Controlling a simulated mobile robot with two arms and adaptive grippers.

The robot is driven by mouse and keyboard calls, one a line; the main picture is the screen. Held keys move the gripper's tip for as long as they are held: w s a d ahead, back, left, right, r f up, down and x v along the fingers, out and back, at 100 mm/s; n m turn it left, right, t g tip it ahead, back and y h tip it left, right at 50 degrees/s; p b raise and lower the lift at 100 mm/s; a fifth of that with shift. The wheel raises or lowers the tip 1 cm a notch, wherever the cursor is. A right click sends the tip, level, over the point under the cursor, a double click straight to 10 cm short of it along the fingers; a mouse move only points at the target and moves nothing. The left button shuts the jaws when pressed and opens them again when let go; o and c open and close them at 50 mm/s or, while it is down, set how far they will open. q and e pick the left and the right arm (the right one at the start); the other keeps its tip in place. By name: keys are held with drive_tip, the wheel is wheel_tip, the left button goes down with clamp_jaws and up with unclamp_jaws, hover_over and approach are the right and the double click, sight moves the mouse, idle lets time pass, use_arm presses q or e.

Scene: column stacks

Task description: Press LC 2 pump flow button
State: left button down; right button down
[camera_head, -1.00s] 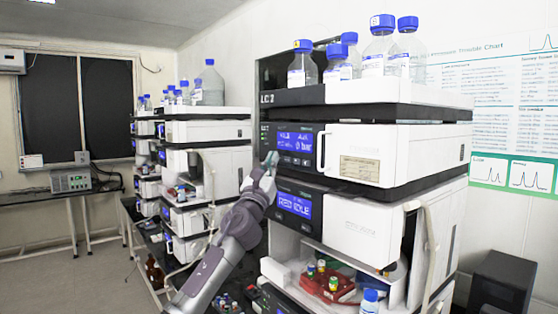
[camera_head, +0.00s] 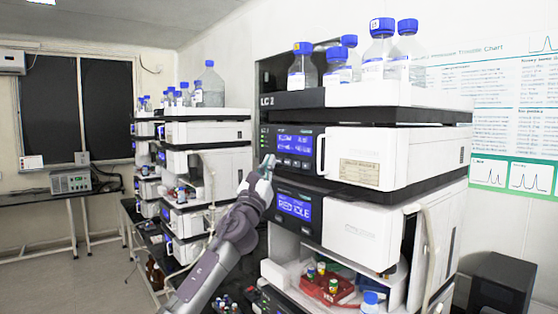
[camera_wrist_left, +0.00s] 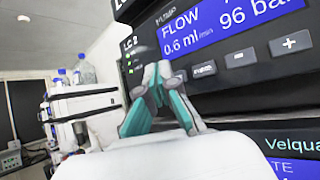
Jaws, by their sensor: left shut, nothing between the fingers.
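The LC 2 pump (camera_head: 365,157) is the white-fronted module on the near stack. Its blue display (camera_head: 294,145) is lit; in the left wrist view the display (camera_wrist_left: 205,35) reads FLOW, 0.6 ml/min and 96 bar. Below it are a small-lettered button (camera_wrist_left: 204,69) at left, a minus button (camera_wrist_left: 243,57) and a plus button (camera_wrist_left: 290,43). The left button's lettering is blurred. My left gripper (camera_head: 267,162) is shut and empty, at the panel's left edge. Its teal-padded fingertips (camera_wrist_left: 157,75) point up, left of that button; contact cannot be told. My right gripper is not in view.
A lower module with a blue display (camera_head: 294,206) sits directly beneath. Blue-capped bottles (camera_head: 338,66) stand on top of the stack. A second stack (camera_head: 205,160) stands behind at left. An open bay below holds a red tray (camera_head: 328,287) with vials.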

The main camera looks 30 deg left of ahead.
use_arm(q)
drive_tip(key=shift+s+a, duration=0.1)
drive_tip(key=shift+s, duration=0.2)
drive_tip(key=s, duration=0.1)
drive_tip(key=s+a+p, duration=0.1)
drive_tip(key=s, duration=0.2)
drive_tip(key=shift+s+a, duration=0.2)
drive_tip(key=shift+a, duration=0.2)
idle(0.7)
